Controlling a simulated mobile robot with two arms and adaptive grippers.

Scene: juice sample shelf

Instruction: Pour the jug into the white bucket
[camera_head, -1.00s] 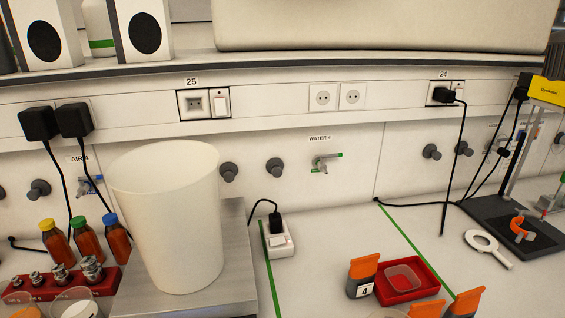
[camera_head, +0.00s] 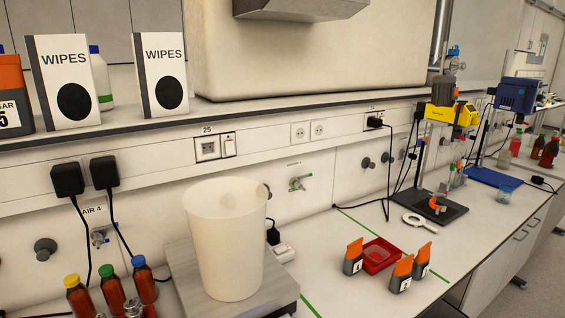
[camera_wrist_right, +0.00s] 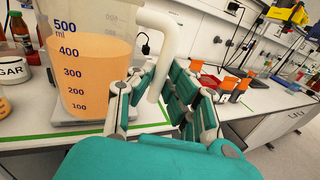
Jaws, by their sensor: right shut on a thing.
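The white bucket (camera_head: 228,245) stands upright on a grey metal platform (camera_head: 185,270) in the head view. Its open top faces up and its inside bottom is hidden. In the right wrist view, the clear jug (camera_wrist_right: 85,75) has blue marks up to 500 ml and holds orange liquid to a little above the 400 mark. It looks upright. My right gripper (camera_wrist_right: 160,88) is shut on the jug's white handle (camera_wrist_right: 158,60). Jug and right gripper do not show in the head view. I cannot make out the bucket in the wrist view. My left gripper is in neither view.
Bottles with coloured caps (camera_head: 110,292) stand left of the platform. A red tray (camera_head: 381,255) and orange-topped containers (camera_head: 402,272) stand to the right. A shelf edge (camera_head: 290,115) runs above. Bench between platform and tray is mostly clear.

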